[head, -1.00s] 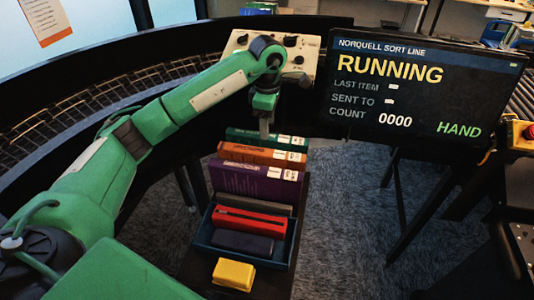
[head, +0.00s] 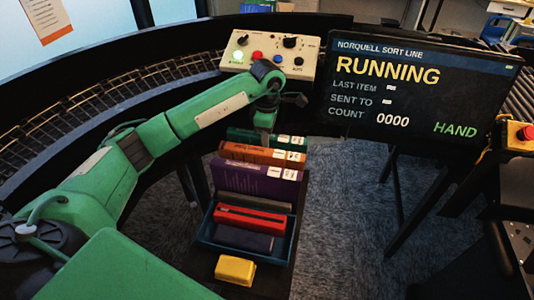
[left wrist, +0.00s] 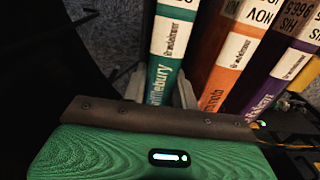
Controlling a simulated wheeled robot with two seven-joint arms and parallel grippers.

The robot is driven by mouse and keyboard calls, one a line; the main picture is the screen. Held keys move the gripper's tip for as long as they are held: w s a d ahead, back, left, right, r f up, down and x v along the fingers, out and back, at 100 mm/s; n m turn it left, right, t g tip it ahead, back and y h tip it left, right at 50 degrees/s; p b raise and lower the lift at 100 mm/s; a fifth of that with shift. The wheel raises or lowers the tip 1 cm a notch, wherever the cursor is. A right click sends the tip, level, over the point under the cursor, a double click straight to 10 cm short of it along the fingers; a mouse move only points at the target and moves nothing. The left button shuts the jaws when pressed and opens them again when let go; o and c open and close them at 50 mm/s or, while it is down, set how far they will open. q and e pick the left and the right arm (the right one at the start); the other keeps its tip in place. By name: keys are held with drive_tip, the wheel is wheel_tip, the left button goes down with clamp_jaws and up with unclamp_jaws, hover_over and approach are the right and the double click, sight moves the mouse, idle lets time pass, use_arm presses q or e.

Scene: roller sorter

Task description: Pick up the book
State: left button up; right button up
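A teal book (head: 240,135) stands at the far end of a row of books in the head view. Its teal and white spine (left wrist: 165,58) shows in the left wrist view. My left gripper (head: 264,133) is down at this book, with one grey finger on each side of it. Whether the fingers press on it I cannot tell. An orange book (head: 243,153) and a purple book (head: 240,178) stand just nearer. My right gripper is not in view.
A blue tray (head: 207,228) holds a red item (head: 250,219) and a dark item (head: 243,239). A yellow block (head: 235,270) lies in front. A control panel (head: 262,42) is behind my gripper, and a screen (head: 420,85) reading RUNNING stands to the right.

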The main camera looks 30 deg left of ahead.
use_arm(q)
clamp_jaws()
drive_tip(key=shift+r, duration=0.1)
idle(1.0)
